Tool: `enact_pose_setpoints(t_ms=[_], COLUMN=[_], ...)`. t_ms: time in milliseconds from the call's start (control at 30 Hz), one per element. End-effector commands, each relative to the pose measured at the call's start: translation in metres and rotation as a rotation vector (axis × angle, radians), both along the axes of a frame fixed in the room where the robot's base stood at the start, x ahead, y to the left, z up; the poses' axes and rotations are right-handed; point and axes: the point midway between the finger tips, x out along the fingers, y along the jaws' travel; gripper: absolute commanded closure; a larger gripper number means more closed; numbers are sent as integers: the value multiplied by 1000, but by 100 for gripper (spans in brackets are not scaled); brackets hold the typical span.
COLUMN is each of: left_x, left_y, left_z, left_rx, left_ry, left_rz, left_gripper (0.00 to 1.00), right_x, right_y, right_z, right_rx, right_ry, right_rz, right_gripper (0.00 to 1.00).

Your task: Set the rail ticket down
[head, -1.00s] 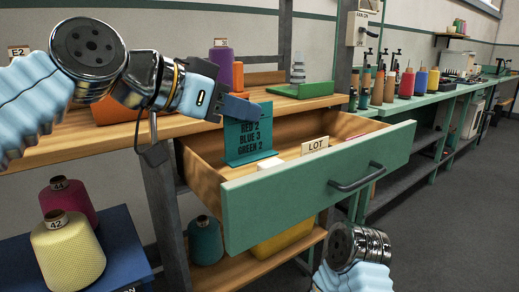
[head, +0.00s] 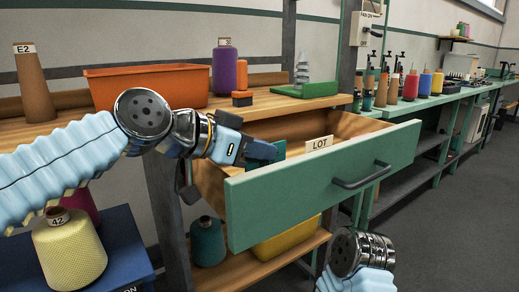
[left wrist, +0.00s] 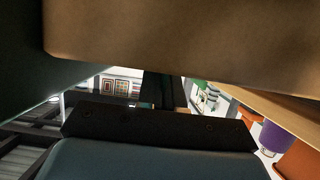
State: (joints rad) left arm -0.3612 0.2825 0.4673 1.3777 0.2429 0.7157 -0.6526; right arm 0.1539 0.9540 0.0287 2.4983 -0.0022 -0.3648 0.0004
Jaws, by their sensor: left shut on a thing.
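The rail ticket is a teal card (head: 280,149); only a small upper part shows at the fingertips in the head view. My left gripper (head: 264,151) is shut on it, inside the open green-fronted drawer (head: 315,190). The rest of the ticket is hidden behind the gripper and the drawer front, so I cannot tell whether it touches the drawer bottom. A cream card marked LOT (head: 320,143) stands at the drawer, right of the ticket. My right arm shows at the bottom right, but its gripper is not visible. The left wrist view is mostly blocked by close surfaces.
An orange bin (head: 147,86), a purple cone (head: 224,70) and a green tray (head: 306,91) stand on the wooden bench behind the drawer. A yellow cone (head: 69,246) stands at lower left. A teal cone (head: 207,241) sits on the shelf below the drawer.

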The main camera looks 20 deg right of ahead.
Motion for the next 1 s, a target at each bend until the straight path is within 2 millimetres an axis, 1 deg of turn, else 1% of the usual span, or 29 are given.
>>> enact_pose_setpoints(t_ms=[33,300,433,467,500,567,600,867,1000], left_x=[0,0,0,0,0,0,0,0,0], left_y=[0,0,0,0,0,0,0,0,0], left_z=[-4,-11,-11,-11,-11,-11,-11,-10,-1], left_rx=[0,0,0,0,0,0,0,0,0], left_ry=[0,0,0,0,0,0,0,0,0], left_rz=[0,0,0,0,0,0,0,0,0], left_gripper=[100,100,100,92,85,76,70,69,69], right_x=[0,1,1,1,1,1,1,1,0], right_y=[0,-2,-2,-2,-2,-2,-2,-2,-1], right_z=[-4,-12,-11,-11,-11,-11,-11,-11,-1], right_rx=[-1,-3,-4,-4,-4,-4,-4,-3,-2], right_ry=[0,-1,-2,-2,-2,-2,-2,-2,-1], right_rz=[-1,-4,-5,-5,-5,-5,-5,-4,-3], right_gripper=[67,67,67,67,67,67,67,67,67])
